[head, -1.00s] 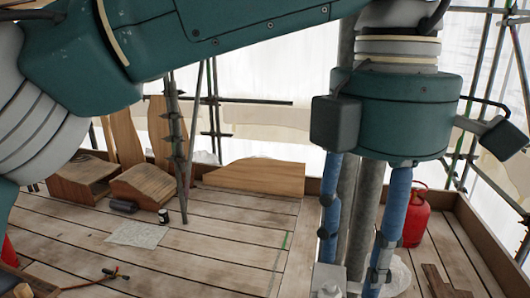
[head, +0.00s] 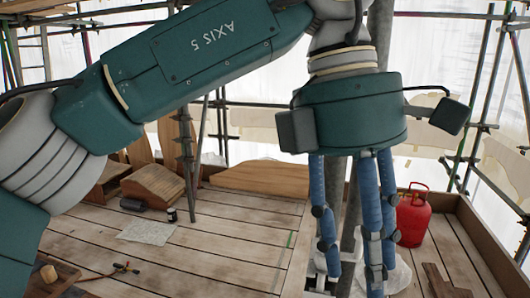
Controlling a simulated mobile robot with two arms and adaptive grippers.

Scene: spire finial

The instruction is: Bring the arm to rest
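My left arm (head: 200,65) comes in from the left, a dark green and grey arm marked "AXIS 5", and bends down at the wrist. My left gripper (head: 350,272) hangs below it with blue jointed fingers pointing down. The fingers stand apart and I see nothing held between them. A grey upright pole (head: 352,215) shows behind the fingers; I cannot tell how near it is. My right gripper is not in view.
A red gas bottle (head: 413,215) stands right of the gripper, beside crumpled white sheeting (head: 398,272). A sheet of paper (head: 147,231), a dark can (head: 172,214) and a torch tool (head: 122,267) lie or stand on the plank deck (head: 235,235). Wooden boxes (head: 155,184) and scaffold poles line the back.

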